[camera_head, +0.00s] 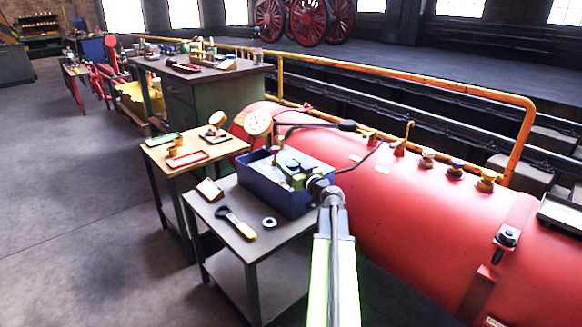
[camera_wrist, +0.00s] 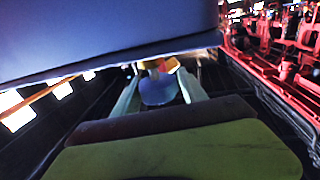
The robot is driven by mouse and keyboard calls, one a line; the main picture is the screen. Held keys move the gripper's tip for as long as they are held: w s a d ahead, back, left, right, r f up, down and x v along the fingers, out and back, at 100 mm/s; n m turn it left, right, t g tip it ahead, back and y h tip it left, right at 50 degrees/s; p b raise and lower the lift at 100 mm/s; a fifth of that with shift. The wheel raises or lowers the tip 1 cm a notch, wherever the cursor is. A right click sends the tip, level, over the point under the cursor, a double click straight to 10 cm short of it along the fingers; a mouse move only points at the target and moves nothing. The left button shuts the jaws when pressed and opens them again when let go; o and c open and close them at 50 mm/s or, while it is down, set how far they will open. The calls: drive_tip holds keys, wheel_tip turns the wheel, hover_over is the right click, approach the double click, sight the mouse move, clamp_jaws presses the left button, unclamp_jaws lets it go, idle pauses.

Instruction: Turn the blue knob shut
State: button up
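My gripper (camera_head: 291,174) is over the blue bin (camera_head: 273,198) on the near cart, at the end of my green arm. In the wrist view my gripper (camera_wrist: 158,88) has its two pale fingers apart. A rounded blue thing (camera_wrist: 158,92) shows between or just beyond them, with yellow and orange behind it; I cannot tell whether it is a knob or whether the fingers touch it. A small knob with a blue band (camera_head: 456,167) stands on top of the red tank (camera_head: 400,205), well right of my gripper, between a pale knob (camera_head: 427,158) and a yellow one (camera_head: 487,180).
A wrench-like tool (camera_head: 236,223), a ring (camera_head: 269,222) and a tan block (camera_head: 210,190) lie on the near cart. A gauge (camera_head: 258,123) and dark rods rise behind the bin. A yellow rail (camera_head: 440,88) runs behind the tank. The floor at left is clear.

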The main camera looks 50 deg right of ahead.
drive_tip(key=shift+s, duration=0.1)
drive_tip(key=c, duration=0.7)
drive_tip(key=shift+s, duration=0.15)
drive_tip(key=shift+c, duration=0.7)
drive_tip(key=shift+o, duration=0.2)
